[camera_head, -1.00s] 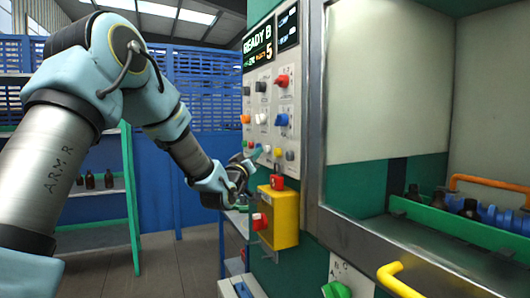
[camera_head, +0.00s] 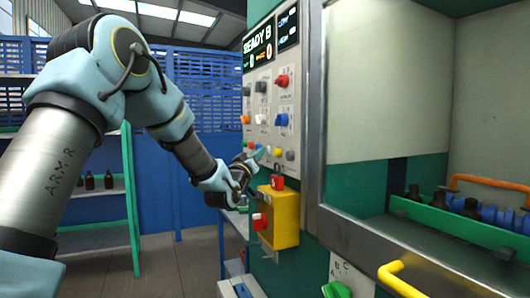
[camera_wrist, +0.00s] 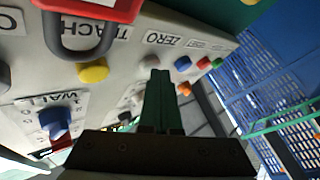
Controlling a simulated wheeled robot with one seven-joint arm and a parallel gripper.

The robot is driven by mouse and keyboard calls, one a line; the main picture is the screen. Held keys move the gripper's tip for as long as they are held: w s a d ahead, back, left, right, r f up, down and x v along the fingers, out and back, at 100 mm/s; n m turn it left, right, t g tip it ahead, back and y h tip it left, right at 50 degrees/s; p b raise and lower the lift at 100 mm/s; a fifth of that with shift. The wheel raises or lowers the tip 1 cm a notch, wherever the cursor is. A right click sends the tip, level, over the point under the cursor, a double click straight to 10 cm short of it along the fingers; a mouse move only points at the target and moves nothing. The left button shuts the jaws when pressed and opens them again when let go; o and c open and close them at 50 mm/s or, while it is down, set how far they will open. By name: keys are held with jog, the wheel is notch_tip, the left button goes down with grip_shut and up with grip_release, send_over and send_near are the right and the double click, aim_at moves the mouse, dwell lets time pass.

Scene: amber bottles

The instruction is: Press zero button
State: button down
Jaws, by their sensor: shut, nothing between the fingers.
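The control panel (camera_head: 270,105) stands upright, with a display (camera_head: 258,50) at its top reading "READY B" and small digits that look like zeros. In the wrist view, a pale grey button (camera_wrist: 150,62) sits by the "ZERO" label (camera_wrist: 165,40). My gripper (camera_head: 259,154) is at the panel's lower button row, its fingers shut together and empty. In the wrist view the green fingertips (camera_wrist: 160,73) overlap the lower edge of the grey button; I cannot tell whether they touch it.
A yellow button (camera_wrist: 93,70) and a blue button (camera_wrist: 183,63) flank the grey one. A red padlock (camera_head: 277,182) hangs below the panel, above a yellow box (camera_head: 284,220). A shelf with bottles (camera_head: 98,188) stands at left. A yellow handle (camera_head: 400,281) is at right.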

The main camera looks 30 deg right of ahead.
jog(key=shift+a, duration=0.15)
jog(key=shift+w+a+b, duration=0.1)
jog(key=shift+a+b, duration=0.4)
jog(key=shift+a, duration=0.2)
jog(key=shift+a, duration=0.1)
jog(key=a, duration=0.1)
jog(key=a+b, duration=0.1)
jog(key=a, duration=0.2)
jog(key=shift+w+a, duration=0.3)
jog(key=shift+a, duration=0.1)
dwell(0.7)
